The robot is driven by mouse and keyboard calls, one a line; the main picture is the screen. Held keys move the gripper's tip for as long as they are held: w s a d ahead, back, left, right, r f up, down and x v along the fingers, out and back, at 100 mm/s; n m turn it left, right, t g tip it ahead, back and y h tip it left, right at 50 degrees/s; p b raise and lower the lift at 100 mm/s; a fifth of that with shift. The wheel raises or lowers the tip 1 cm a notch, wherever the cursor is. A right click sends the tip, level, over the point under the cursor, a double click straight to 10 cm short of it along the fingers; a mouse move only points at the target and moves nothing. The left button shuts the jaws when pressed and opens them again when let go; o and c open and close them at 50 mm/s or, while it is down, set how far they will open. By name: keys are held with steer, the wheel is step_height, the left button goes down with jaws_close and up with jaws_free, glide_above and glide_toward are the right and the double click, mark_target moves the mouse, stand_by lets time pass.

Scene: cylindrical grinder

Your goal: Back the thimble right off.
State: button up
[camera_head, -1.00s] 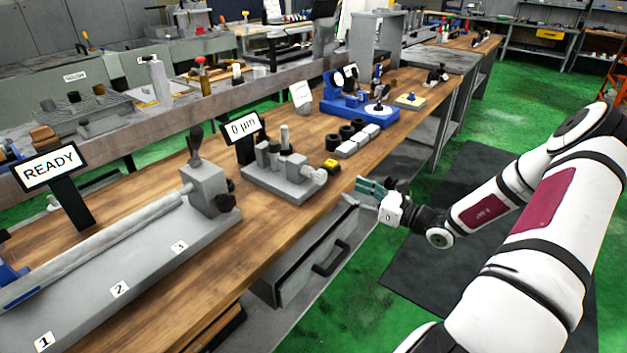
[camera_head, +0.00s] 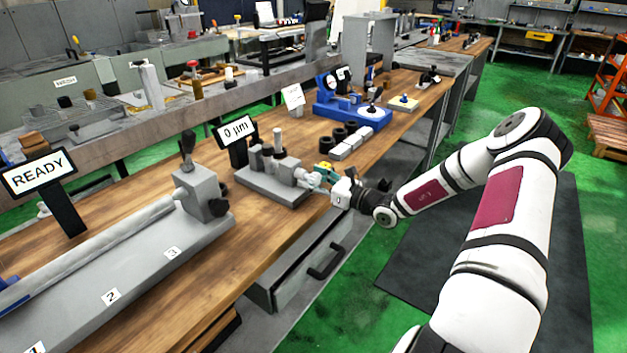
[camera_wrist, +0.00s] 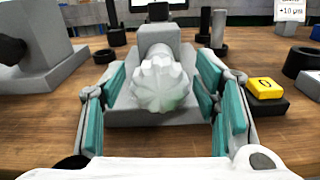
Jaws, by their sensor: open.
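The thimble is a pale, ribbed knob (camera_wrist: 160,84) at the near end of a grey bench fixture (camera_head: 272,187). In the wrist view it sits centred between the two green-padded fingers of my gripper (camera_wrist: 164,100), with a finger on each side. My gripper is open, and a gap shows between the knob and the pads. In the head view my gripper (camera_head: 318,178) is at the fixture's right end, close to the knob, which it partly covers. A display reading "0 µm" (camera_head: 235,130) stands behind the fixture.
A yellow button block (camera_wrist: 267,88) is just right of the right finger. A grey block (camera_wrist: 35,60) stands on the left. A long grey bed (camera_head: 120,262) and a "READY" sign (camera_head: 38,172) are further left. Dark rings (camera_head: 340,134) and pale blocks lie beyond the fixture.

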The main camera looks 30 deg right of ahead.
steer(key=c, duration=1.2)
